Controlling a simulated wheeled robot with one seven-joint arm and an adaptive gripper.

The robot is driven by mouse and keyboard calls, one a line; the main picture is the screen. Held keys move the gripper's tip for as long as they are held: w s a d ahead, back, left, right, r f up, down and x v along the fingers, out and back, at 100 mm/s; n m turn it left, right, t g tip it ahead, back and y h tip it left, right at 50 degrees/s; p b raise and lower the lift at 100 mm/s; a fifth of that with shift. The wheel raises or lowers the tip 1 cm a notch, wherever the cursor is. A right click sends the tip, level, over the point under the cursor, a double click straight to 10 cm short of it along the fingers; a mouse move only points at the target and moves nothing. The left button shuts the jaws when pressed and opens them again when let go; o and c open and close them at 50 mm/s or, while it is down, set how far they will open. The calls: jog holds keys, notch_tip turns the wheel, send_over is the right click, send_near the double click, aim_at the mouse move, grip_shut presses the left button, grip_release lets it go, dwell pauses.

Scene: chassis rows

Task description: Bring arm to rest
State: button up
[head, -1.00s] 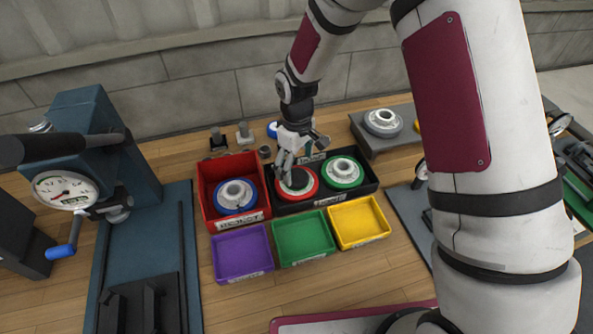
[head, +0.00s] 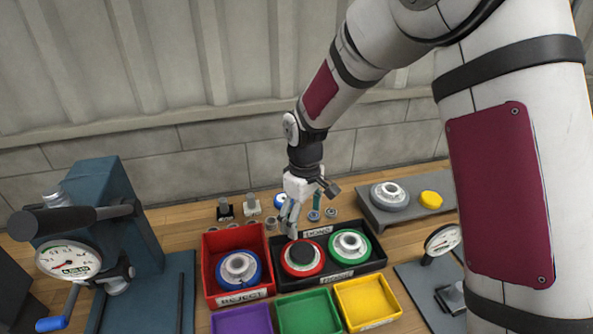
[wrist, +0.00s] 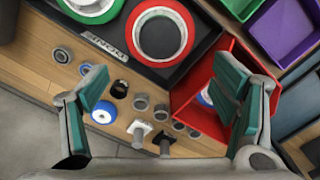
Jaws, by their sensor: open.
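My gripper (head: 300,212) hangs over the back edge of the black DONE tray (head: 330,275), above and behind the red-rimmed wheel part. In the wrist view my gripper's two teal-padded fingers (wrist: 165,100) stand wide apart with nothing between them. The red-rimmed part (head: 302,258), with a dark centre in the head view, lies in the tray's left half. A green-rimmed part (head: 349,245) lies in the right half. My arm reaches in from the upper right.
A red REJECT bin (head: 210,270) holds a blue-rimmed part (head: 238,268). Purple (head: 242,322), green (head: 308,314) and yellow (head: 368,303) trays stand in front. A blue press (head: 110,220) is at left. A grey stand (head: 400,212) and dial gauge (head: 442,240) are at right. Several small fittings stand behind the bins.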

jog(key=s+d+r+m+t, duration=0.15)
jog(key=s+d+r, duration=0.25)
jog(key=r, duration=0.4)
jog(key=s+d+r+m+t, duration=0.1)
jog(key=s+d+r+m, duration=0.25)
jog(key=r, duration=0.45)
jog(key=s+d+r+m+t, duration=0.1)
jog(key=s+d+r+m, duration=0.1)
jog(key=s, duration=0.7)
jog(key=s+d+r+m+t, duration=0.1)
jog(key=s+d+r+m, duration=0.1)
jog(key=s+d+r, duration=0.3)
jog(key=s, duration=0.4)
jog(key=shift+r+m+t, duration=0.25)
jog(key=shift+m+t, duration=0.05)
jog(key=shift+t, duration=0.05)
